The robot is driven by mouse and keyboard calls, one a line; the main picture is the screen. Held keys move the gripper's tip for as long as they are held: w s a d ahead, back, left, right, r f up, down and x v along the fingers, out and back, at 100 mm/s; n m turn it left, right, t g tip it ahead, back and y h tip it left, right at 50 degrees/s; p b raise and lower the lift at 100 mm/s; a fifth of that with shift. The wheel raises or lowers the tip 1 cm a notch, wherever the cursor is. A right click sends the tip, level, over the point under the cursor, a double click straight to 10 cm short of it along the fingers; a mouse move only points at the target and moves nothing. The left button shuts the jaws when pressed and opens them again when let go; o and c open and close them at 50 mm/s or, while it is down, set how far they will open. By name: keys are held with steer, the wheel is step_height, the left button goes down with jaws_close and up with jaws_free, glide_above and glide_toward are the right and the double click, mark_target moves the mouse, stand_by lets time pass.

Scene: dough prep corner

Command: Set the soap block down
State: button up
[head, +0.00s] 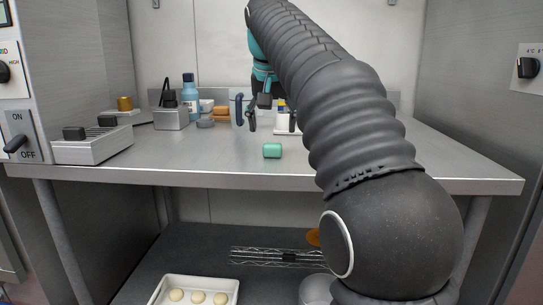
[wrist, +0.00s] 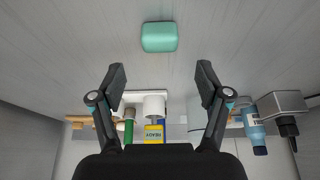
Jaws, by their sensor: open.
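The soap block (head: 272,150) is a small mint-green block lying on the steel counter near its front edge. It also shows in the wrist view (wrist: 159,37), at the top middle, beyond my fingertips. My gripper (head: 271,123) is open and empty above the counter, behind the block in the head view. In the wrist view my gripper (wrist: 160,72) has its two fingers wide apart, with only bare counter between their tips. The soap block is clear of both fingers.
On the counter (head: 400,165), a blue bottle (head: 190,100), a grey box (head: 170,118) and a blue-handled jug (head: 239,110) stand at the back left. The counter's right side is free.

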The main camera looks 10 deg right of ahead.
mark_target(273, 144)
steer(key=f, duration=0.1)
steer(key=f+b, duration=0.1)
steer(key=f, duration=0.2)
steer(key=shift+w+d+f+b, duration=0.1)
steer(key=shift+w+f+b, duration=0.2)
steer(key=shift+b, duration=0.1)
steer(key=shift+w+d+f, duration=0.1)
steer(key=shift+w+f, duration=0.15)
steer(key=shift+f, duration=0.2)
steer(key=c, duration=1.3)
steer(key=shift+c, duration=0.2)
steer(key=shift+r, duration=0.15)
